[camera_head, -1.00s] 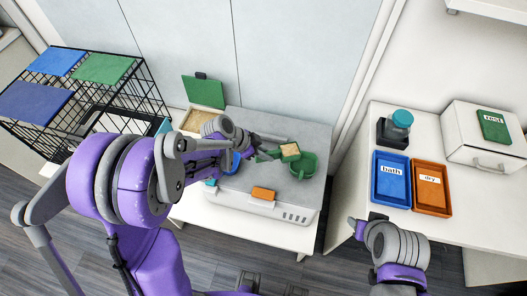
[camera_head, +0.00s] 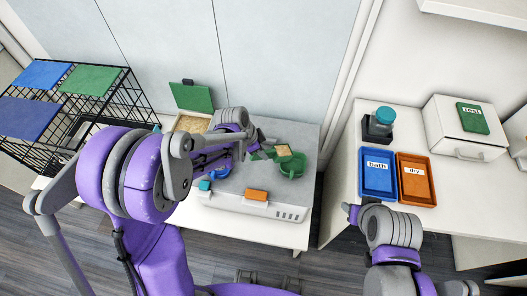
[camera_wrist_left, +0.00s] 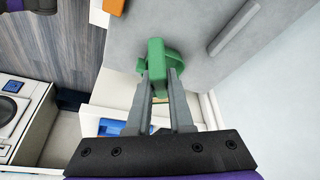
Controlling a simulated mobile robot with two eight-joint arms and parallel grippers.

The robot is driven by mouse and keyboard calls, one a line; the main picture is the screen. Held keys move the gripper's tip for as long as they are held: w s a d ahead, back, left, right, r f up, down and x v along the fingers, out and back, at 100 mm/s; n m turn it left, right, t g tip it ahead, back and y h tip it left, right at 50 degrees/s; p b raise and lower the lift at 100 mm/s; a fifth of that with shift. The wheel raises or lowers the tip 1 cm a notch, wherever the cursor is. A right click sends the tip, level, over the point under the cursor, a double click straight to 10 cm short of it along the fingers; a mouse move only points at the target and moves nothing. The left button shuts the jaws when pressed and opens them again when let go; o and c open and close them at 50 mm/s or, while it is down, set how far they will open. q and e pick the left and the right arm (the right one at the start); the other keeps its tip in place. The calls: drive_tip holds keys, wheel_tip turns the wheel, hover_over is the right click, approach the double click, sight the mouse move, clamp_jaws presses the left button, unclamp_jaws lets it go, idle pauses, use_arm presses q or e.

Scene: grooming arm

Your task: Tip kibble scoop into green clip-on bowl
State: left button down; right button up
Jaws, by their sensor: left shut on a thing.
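My left gripper (camera_head: 256,150) is shut on the handle of the green kibble scoop (camera_head: 270,155). The scoop's head shows a tan patch of kibble (camera_head: 283,151) and looks roughly level. It is at the upper left of the green clip-on bowl (camera_head: 293,167) and overlaps its rim in the head view; whether they touch is unclear. In the left wrist view the fingers (camera_wrist_left: 160,82) close on a green handle (camera_wrist_left: 156,60), with a rounded green part beside it. My right gripper (camera_head: 354,213) is at the front edge of the right table, its fingers unclear.
A kibble bin (camera_head: 192,124) stands behind my left arm with its green lid (camera_head: 192,97) raised. An orange clip (camera_head: 256,196) is on the grey-topped unit's front. A blue tray (camera_head: 378,188), an orange tray (camera_head: 416,190) and a teal-capped jar (camera_head: 381,122) occupy the right table.

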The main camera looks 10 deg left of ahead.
sight(267, 151)
idle(0.8)
use_arm(q)
drive_tip(key=shift+w+d+r+y+p, duration=0.2)
drive_tip(key=shift+r+y+p, duration=0.1)
drive_tip(key=shift+r, duration=0.3)
drive_tip(key=shift+w+d+r+g+y, duration=0.15)
drive_tip(key=shift+r+g+y, duration=0.15)
drive_tip(key=shift+g+y, duration=0.2)
use_arm(e)
drive_tip(key=shift+w+r, duration=0.35)
drive_tip(key=shift+r, duration=0.25)
drive_tip(key=shift+s, duration=0.1)
use_arm(q)
drive_tip(key=shift+d+r+y, duration=0.25)
drive_tip(key=shift+r+y, duration=0.05)
drive_tip(key=shift+r, duration=0.15)
drive_tip(key=shift+w+d+r+g+y, duration=0.2)
drive_tip(key=shift+r+g+y, duration=0.15)
drive_tip(key=shift+g+y, duration=0.05)
use_arm(e)
drive_tip(key=shift+w+r, duration=0.2)
drive_tip(key=shift+r, duration=0.05)
